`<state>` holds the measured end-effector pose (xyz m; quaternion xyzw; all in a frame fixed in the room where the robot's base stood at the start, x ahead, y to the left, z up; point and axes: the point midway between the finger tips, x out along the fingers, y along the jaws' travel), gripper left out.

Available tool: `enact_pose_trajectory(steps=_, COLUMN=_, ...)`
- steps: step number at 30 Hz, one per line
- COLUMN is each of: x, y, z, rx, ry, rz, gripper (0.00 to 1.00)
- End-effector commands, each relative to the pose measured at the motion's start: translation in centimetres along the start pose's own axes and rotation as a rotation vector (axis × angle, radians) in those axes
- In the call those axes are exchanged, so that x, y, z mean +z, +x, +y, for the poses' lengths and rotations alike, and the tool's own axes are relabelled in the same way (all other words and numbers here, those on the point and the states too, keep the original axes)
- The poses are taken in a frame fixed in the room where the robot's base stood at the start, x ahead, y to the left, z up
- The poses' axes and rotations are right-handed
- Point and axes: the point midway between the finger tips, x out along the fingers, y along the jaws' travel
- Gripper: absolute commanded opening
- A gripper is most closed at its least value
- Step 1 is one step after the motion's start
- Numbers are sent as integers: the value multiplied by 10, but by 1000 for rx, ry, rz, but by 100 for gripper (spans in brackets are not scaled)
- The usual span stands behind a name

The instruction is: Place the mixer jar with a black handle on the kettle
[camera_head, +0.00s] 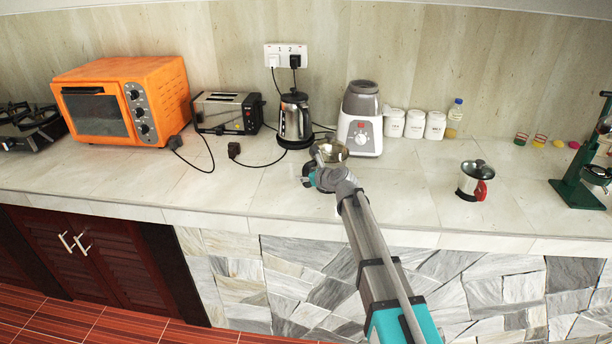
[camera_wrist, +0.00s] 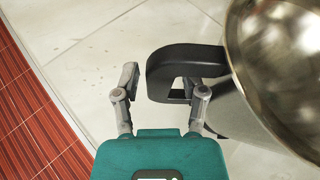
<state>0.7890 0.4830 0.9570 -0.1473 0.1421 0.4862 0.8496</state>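The metal mixer jar (camera_head: 331,150) stands on the counter in front of the white mixer, its open top showing. In the wrist view the shiny jar (camera_wrist: 285,65) fills the right side and its black handle (camera_wrist: 185,58) points left. My gripper (camera_wrist: 165,84) is open at the handle, one finger on the left with a small gap and the other near the handle's inner side. Contact there is unclear. In the head view my gripper (camera_head: 310,174) is at the jar's left front. The kettle (camera_head: 294,122), steel with a black lid and handle, stands just behind, upper left.
A white mixer (camera_head: 361,120) is close behind the jar. A toaster (camera_head: 228,113) and orange oven (camera_head: 125,103) stand left, with cords across the counter. White canisters (camera_head: 414,124), a red-handled jar (camera_head: 474,181) and a green stand (camera_head: 585,165) are right. The front right counter is mostly clear.

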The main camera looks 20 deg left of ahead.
Motion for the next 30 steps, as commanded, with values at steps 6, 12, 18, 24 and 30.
enact_pose_trajectory(steps=6, x=0, y=0, z=0, rx=0, ry=0, rz=0, gripper=56)
enact_pose_trajectory(steps=12, x=1, y=-4, z=0, rx=0, ry=0, rz=0, gripper=56)
enact_pose_trajectory(steps=18, x=2, y=-23, z=0, rx=0, ry=1, rz=0, gripper=56)
enact_pose_trajectory(steps=24, x=3, y=-54, z=1, rx=-1, ry=0, rz=0, gripper=56)
enact_pose_trajectory(steps=30, x=3, y=-87, z=1, rx=0, ry=0, rz=0, gripper=56)
